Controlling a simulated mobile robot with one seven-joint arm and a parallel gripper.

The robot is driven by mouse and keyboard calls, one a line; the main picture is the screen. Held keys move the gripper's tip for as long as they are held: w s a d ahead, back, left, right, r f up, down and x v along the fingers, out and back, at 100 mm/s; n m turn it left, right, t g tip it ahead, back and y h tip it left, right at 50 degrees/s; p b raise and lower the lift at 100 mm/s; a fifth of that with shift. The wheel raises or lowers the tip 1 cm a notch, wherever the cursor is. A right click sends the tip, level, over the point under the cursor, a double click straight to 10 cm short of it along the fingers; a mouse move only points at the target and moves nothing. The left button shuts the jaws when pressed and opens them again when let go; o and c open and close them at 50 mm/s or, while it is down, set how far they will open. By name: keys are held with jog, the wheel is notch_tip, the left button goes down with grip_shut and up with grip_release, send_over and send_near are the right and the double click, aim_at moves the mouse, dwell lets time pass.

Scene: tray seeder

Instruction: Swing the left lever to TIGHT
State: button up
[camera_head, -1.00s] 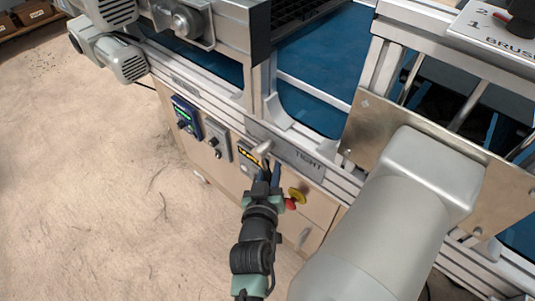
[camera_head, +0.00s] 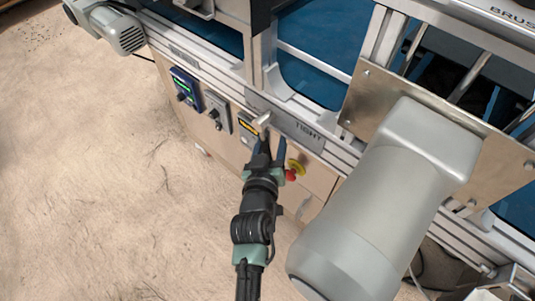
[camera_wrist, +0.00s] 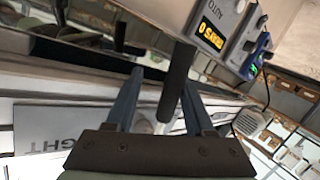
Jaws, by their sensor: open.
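The left lever shows in the wrist view as a dark bar (camera_wrist: 178,82) with a pale metal base, partly hidden by the gripper. In the head view its pale metal hub (camera_head: 262,121) stands out from the grey plate marked TIGHT (camera_head: 308,131). The plate's lettering also shows in the wrist view (camera_wrist: 45,144), left of my fingers. My gripper (camera_head: 272,143) is open, just below the hub. In the wrist view my two blue fingers (camera_wrist: 162,82) stand on either side of the dark bar, which is closer to the right finger. I cannot tell whether they touch it.
A yellow-lit display box (camera_head: 247,127) sits beside the hub. It reads yellow digits in the wrist view (camera_wrist: 211,34). A red and yellow emergency button (camera_head: 294,170) is close right of my gripper. Other control boxes (camera_head: 217,112) are to the left. Open floor lies left.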

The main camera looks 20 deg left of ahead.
jog(key=p+v, duration=0.1)
jog(key=v, duration=1.1)
jog(key=shift+s, duration=0.2)
